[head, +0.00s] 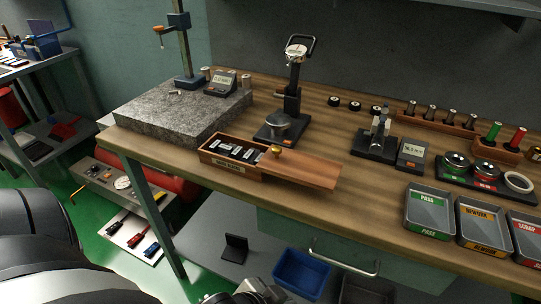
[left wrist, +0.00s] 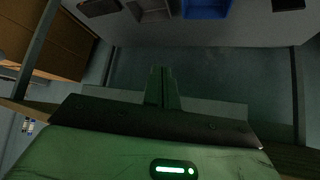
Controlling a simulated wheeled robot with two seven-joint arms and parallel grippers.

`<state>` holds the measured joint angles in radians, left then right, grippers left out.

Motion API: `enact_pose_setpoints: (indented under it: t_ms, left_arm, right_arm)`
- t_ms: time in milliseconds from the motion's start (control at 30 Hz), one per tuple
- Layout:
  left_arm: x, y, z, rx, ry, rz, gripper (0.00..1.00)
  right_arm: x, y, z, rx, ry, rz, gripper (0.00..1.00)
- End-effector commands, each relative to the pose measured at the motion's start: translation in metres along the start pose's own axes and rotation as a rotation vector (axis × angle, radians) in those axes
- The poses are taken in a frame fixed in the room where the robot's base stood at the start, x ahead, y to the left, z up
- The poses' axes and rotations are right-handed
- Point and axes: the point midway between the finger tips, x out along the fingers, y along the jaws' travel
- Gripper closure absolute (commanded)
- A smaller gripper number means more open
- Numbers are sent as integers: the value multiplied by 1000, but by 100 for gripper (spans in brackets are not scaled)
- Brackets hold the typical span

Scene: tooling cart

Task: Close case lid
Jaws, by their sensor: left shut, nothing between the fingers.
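The wooden case (head: 209,158) sits near the front edge of the bench, in the middle of the head view. It is open, and several metal blocks show in its dark interior. Its flat wooden lid (head: 312,174) lies drawn out to the right, overhanging the case's right end, with a round brass knob (head: 276,151) on top. My left gripper (left wrist: 161,70) is shut and empty in the left wrist view, pointing toward the lower shelf area, away from the case. A grey metal part at the bottom of the head view cannot be clearly identified. My right gripper is not in view.
A granite plate (head: 165,112) stands left of the case, and a black gauge stand (head: 285,122) behind it. Labelled trays (head: 430,212) stand at right. Below the bench are a drawer handle (head: 343,262) and a blue bin (head: 301,273), also in the left wrist view (left wrist: 207,8).

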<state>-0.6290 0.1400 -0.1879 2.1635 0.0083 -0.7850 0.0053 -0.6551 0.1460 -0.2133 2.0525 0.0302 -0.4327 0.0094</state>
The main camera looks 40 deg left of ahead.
Motion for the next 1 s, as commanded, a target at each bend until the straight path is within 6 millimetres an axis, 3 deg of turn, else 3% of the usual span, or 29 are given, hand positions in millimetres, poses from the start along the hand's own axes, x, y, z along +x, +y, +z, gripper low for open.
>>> enact_pose_setpoints:
  t_ms: [133,367,467,600,700,1000]
  left_arm:
    - [-4,-9,9,-4,-102,-23,100]
    - [-20,-24,17,10,-220,-68,100]
    - [-28,-41,15,50,-239,-124,100]
    - [-40,-79,-16,207,-132,-275,100]
    - [-46,-96,-40,316,-40,-360,100]
    - [-75,-126,-118,713,257,-612,100]
  right_arm:
    - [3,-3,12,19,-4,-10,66]
    - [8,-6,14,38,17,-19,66]
    - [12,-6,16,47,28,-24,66]
    - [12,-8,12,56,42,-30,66]
    - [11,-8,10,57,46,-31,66]
    - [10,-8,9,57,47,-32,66]
